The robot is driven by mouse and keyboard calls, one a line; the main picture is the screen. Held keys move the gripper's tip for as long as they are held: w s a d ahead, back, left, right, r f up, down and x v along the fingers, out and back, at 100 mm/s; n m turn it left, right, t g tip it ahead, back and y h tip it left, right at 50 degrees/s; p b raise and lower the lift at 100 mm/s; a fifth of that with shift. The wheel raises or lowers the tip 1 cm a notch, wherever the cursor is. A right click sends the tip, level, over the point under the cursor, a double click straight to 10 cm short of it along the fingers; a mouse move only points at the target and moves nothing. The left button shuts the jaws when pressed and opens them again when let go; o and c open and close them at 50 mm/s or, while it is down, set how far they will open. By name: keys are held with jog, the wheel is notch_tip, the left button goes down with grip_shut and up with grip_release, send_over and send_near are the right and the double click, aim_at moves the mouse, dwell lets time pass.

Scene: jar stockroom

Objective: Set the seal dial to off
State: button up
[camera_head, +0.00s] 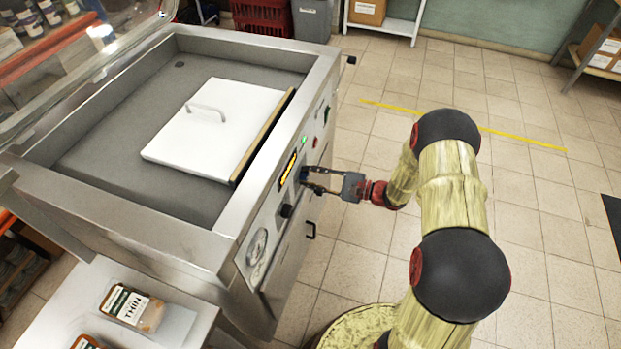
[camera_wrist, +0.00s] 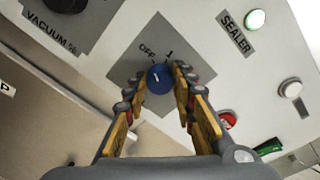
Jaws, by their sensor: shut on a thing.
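The seal dial (camera_wrist: 159,79) is a round blue knob on a grey plate in the wrist view. The word OFF is printed at its upper left, and another short mark lies at its upper right. A pale pointer line shows on the knob; it is too small to tell exactly which mark it faces. My gripper (camera_wrist: 160,82) has its two fingers closed on either side of the dial. In the head view my gripper (camera_head: 306,180) reaches the front panel of the steel sealing machine (camera_head: 228,238) from the right and hides the dial there.
The wrist view shows a SEALER label (camera_wrist: 237,33), a lit green lamp (camera_wrist: 255,19), a white button (camera_wrist: 291,89) and a black vacuum knob (camera_wrist: 66,4). In the head view, a gauge (camera_head: 257,246) and door handle (camera_head: 311,230) lie nearby. Open tiled floor lies right.

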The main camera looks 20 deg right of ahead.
jog(key=shift+n, duration=0.5)
jog(key=o, duration=1.2)
jog(key=shift+c, duration=0.2)
jog(key=v, duration=1.2)
